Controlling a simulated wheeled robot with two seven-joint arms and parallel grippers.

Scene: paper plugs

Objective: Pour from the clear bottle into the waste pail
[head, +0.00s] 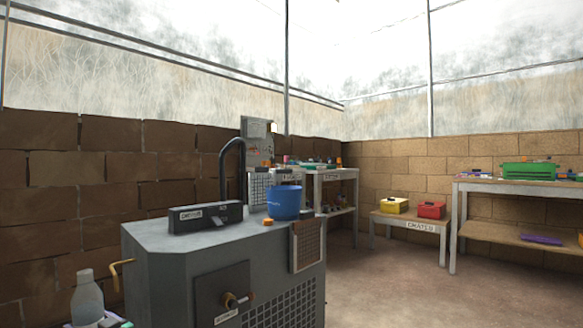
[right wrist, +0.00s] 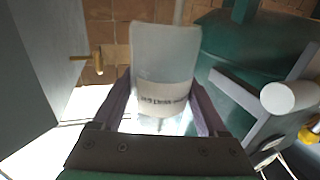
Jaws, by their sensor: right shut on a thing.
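The clear bottle (head: 87,300) shows at the lower left of the head view and looks about upright. In the right wrist view the bottle (right wrist: 163,60), with a printed label band, stands between the two fingers of my right gripper (right wrist: 162,104), which is shut on it. Only a small part of that gripper shows at the bottom edge of the head view. A blue pail (head: 284,204), likely the waste pail, stands on the grey cabinet top, to the right of the bottle and apart from it. The inside of the pail is hidden. My left gripper is not in view.
The grey cabinet (head: 180,262) carries a dark labelled box (head: 205,217), a bent black pipe (head: 232,165) and a small orange item (head: 268,222) near the pail. A brass handle (head: 120,272) sticks out near the bottle. Open floor (head: 385,285) lies to the right.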

